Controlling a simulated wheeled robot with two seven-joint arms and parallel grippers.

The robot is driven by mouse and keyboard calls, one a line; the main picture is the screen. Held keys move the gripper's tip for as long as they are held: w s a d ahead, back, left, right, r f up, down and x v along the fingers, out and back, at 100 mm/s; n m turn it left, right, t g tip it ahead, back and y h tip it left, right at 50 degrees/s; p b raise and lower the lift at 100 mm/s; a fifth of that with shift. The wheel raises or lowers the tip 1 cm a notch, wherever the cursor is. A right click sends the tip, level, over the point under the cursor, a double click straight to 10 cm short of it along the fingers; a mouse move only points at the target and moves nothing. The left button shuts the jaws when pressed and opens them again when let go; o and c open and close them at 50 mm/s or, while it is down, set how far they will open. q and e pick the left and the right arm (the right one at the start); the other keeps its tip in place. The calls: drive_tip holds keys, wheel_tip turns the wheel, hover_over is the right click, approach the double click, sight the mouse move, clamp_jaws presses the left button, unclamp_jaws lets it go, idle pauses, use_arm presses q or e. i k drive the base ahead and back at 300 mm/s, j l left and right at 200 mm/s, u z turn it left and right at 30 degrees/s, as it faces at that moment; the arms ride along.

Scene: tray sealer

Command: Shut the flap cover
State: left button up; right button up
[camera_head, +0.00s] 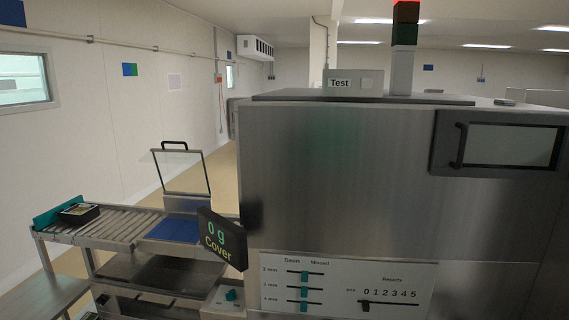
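A flap cover (181,172), a clear panel in a thin metal frame with a black handle (174,144) on its top edge, stands raised and tilted slightly back. It is at the left of the machine, behind a blue platform (178,229) at the end of the roller conveyor. A black display (221,239) in front of the machine reads "0 g" and "Cover". Neither of my grippers is in view.
The large steel machine (340,180) fills the middle and right, with a dark-framed window door (499,145) and a slider panel (345,286). A black tray (79,213) sits on the roller conveyor (121,226). A red light is lit on the tower (404,45).

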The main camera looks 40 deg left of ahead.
sight(209, 194)
drive_tip(key=u, duration=2.05)
drive_tip(key=i+j, duration=0.15)
drive_tip(key=j, duration=0.2)
drive_tip(key=i+j, duration=0.15)
drive_tip(key=j, duration=0.2)
